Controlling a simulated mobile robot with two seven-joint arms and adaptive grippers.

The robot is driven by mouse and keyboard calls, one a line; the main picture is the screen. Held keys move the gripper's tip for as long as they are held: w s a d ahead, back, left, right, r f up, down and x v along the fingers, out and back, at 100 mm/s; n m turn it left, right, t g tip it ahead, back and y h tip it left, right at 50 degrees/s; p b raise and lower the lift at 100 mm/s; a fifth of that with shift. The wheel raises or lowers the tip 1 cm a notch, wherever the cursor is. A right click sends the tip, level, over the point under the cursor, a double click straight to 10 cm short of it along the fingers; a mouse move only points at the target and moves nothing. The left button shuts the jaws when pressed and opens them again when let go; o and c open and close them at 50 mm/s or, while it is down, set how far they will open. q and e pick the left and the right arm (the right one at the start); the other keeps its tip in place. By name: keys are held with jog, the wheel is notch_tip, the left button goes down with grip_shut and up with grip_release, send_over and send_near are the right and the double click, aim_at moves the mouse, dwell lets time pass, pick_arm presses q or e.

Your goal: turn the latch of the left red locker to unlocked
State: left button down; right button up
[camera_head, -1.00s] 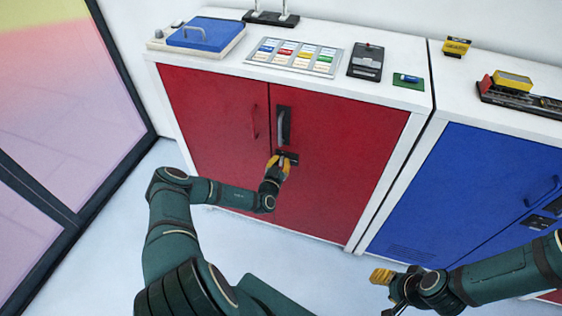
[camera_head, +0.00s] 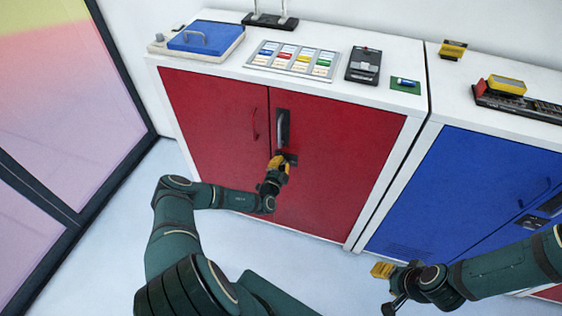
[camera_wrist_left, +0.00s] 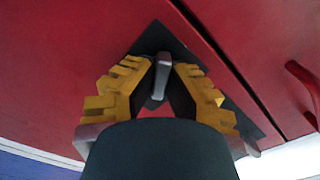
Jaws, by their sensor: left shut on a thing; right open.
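The left red locker (camera_head: 342,160) has two doors, with a dark upright handle plate (camera_head: 283,127) on the right door. Below that handle is the latch, a grey lever on a dark plate; in the left wrist view the latch lever (camera_wrist_left: 161,75) stands between the fingers. My left gripper (camera_head: 280,161) is at the latch, its yellow fingers (camera_wrist_left: 160,62) shut on the lever. The lower part of the latch is hidden behind the fingers. My right gripper (camera_head: 382,270) is open and empty, in front of the blue locker.
The blue locker (camera_head: 450,195) stands to the right. On the red locker's white top are a blue-lidded box (camera_head: 205,36), a panel of coloured labels (camera_head: 292,58) and a dark device (camera_head: 363,65). A glazed panel (camera_head: 60,110) is at the left. The floor in front is clear.

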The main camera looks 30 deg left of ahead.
pick_arm(q)
jog(key=m, duration=0.2)
jog(key=m+p, duration=0.1)
jog(key=m, duration=0.1)
jog(key=shift+w+r, duration=0.2)
jog(key=shift+r, duration=0.05)
jog(key=shift+m+p, duration=0.45)
jog(key=shift+m, duration=0.85)
jog(key=shift+f, duration=0.1)
jog(key=c, duration=1)
grip_release()
jog(key=shift+d+f, duration=0.1)
